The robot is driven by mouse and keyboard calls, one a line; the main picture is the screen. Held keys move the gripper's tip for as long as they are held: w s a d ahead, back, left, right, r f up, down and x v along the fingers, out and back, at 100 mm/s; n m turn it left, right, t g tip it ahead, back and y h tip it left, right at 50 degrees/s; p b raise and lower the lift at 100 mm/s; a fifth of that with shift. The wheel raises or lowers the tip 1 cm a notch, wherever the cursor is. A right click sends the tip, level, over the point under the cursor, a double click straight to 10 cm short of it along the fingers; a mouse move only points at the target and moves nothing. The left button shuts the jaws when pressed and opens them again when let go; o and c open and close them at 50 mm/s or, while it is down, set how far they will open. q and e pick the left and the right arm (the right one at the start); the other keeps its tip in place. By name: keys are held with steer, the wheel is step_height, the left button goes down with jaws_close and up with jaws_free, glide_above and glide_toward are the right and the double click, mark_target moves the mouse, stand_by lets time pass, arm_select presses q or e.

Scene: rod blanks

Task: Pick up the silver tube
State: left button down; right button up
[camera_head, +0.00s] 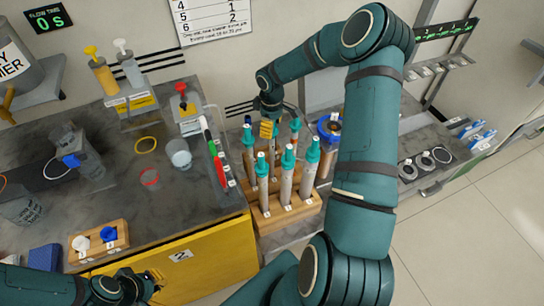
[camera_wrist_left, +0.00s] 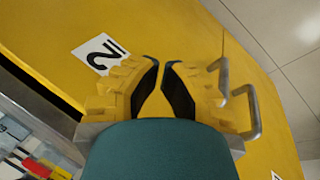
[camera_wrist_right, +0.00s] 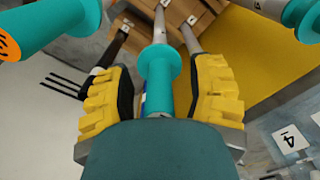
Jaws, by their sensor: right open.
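Several upright tubes with teal tops stand in a wooden rack (camera_head: 283,218). Their shafts range from reddish copper to grey; a silver-looking tube (camera_head: 287,184) stands near the rack's front. My right gripper (camera_head: 268,128) is over the back of the rack. In the right wrist view its open fingers (camera_wrist_right: 160,92) lie on either side of a teal top (camera_wrist_right: 158,72), whose shaft (camera_wrist_right: 160,25) looks grey. I cannot tell whether they touch it. My left gripper (camera_head: 150,285) is low at the yellow cabinet front, empty, its fingertips (camera_wrist_left: 160,65) nearly together.
Neighbouring teal tops (camera_wrist_right: 42,25) are close to the right gripper. The dark bench (camera_head: 110,205) holds a beaker (camera_head: 179,154), pump bottles (camera_head: 102,72) and a small wooden block with caps (camera_head: 98,246). A blue ring-shaped item (camera_head: 329,128) stands right of the rack. Floor is clear at right.

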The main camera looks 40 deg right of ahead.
jaws_close()
steer(key=shift+r, duration=0.15)
